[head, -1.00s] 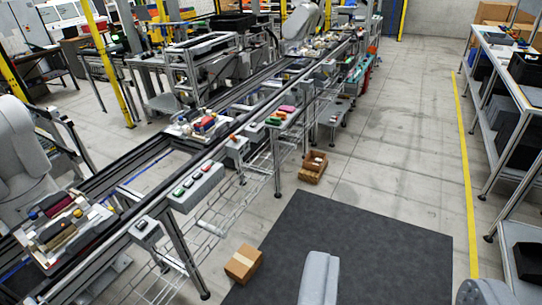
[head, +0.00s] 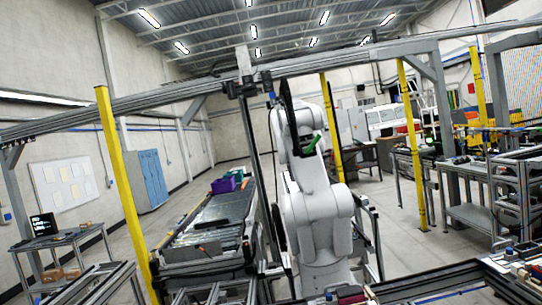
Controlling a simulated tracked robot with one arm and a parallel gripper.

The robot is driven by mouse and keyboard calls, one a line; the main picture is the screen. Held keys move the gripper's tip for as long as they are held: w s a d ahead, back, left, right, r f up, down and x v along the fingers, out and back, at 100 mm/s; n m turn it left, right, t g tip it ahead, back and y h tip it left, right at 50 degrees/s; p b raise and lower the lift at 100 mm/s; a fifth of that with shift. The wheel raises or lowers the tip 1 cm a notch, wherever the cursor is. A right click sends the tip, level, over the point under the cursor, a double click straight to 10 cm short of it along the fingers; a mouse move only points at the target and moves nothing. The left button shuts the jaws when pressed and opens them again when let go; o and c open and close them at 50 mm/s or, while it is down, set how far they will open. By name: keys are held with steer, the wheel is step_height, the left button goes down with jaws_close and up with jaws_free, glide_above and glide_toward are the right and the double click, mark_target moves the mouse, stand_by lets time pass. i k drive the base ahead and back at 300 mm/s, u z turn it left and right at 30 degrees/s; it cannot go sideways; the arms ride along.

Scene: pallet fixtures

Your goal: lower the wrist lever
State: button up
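I cannot pick out a wrist lever for certain. I cannot tell whether either of these is the lever. My gripper is not in view, so its opening and what it may hold are hidden.
A roller conveyor (head: 215,222) with purple bins (head: 226,184) runs back on the left. Yellow posts (head: 124,195) and an overhead rail frame the cell. A line with trays crosses the lower right. A table with a screen (head: 44,225) stands far left.

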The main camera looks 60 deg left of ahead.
mark_target(316, 140)
steer(key=u, duration=2.8)
steer(key=i, duration=1.1)
steer(key=z, duration=2.45)
steer(key=k, duration=0.2)
steer(key=u, duration=0.55)
